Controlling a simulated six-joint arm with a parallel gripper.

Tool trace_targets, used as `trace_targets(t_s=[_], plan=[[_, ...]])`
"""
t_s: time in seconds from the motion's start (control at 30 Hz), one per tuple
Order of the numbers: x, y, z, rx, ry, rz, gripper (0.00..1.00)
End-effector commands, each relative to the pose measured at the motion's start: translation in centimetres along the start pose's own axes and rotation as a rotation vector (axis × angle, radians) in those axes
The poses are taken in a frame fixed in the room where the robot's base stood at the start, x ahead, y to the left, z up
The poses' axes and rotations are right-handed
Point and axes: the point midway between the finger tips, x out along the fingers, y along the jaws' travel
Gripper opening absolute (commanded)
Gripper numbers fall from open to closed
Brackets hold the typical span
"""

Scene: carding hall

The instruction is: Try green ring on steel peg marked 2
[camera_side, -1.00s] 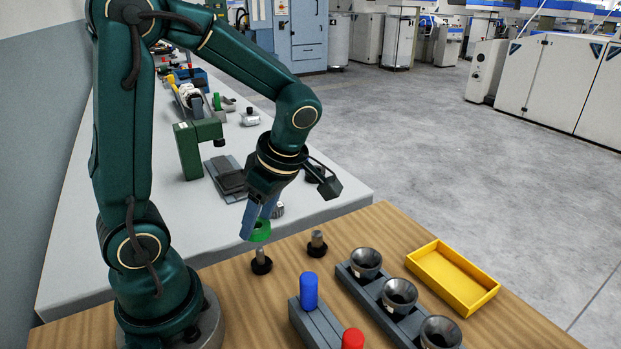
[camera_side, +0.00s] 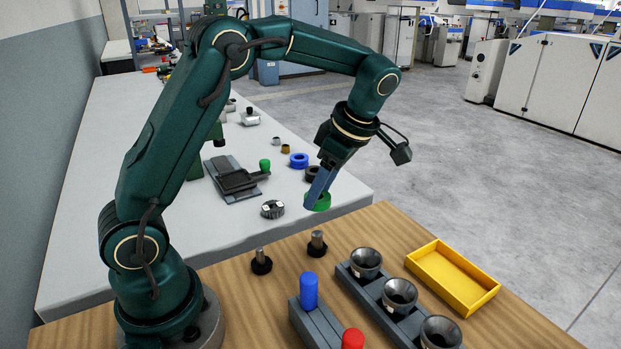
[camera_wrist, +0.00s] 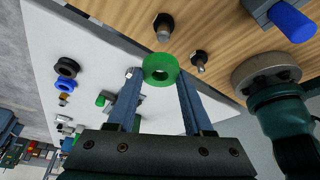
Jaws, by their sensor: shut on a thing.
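My gripper (camera_side: 320,189) is shut on the green ring (camera_side: 318,204), gripping it by its outer sides between the two fingers. The ring also shows in the wrist view (camera_wrist: 160,68), its hole open and empty. It hangs in the air, clear of both pegs. Two short steel pegs on black round bases stand upright and bare on the wooden bench: a left peg (camera_side: 260,257) and a right peg (camera_side: 316,240). In the side view the ring appears above and behind the right peg. I cannot read any number on either peg.
A blue ring (camera_side: 299,160) and a dark ring (camera_side: 312,174) lie on the grey table behind. A blue cylinder (camera_side: 309,291), a red cylinder (camera_side: 353,340), a rack with dark cups (camera_side: 366,262) and a yellow tray (camera_side: 453,296) stand at the front and right.

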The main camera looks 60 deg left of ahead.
Motion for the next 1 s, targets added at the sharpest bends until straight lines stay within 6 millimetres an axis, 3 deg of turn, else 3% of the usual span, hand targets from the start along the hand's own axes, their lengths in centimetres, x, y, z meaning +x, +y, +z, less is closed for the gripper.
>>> trace_targets(t_s=[0.7,1.0], plan=[[4.7,-0.2,2.0,0.011,0.007,-0.009,0.00],[5.3,-0.2,2.3,0.009,0.006,-0.007,0.00]])
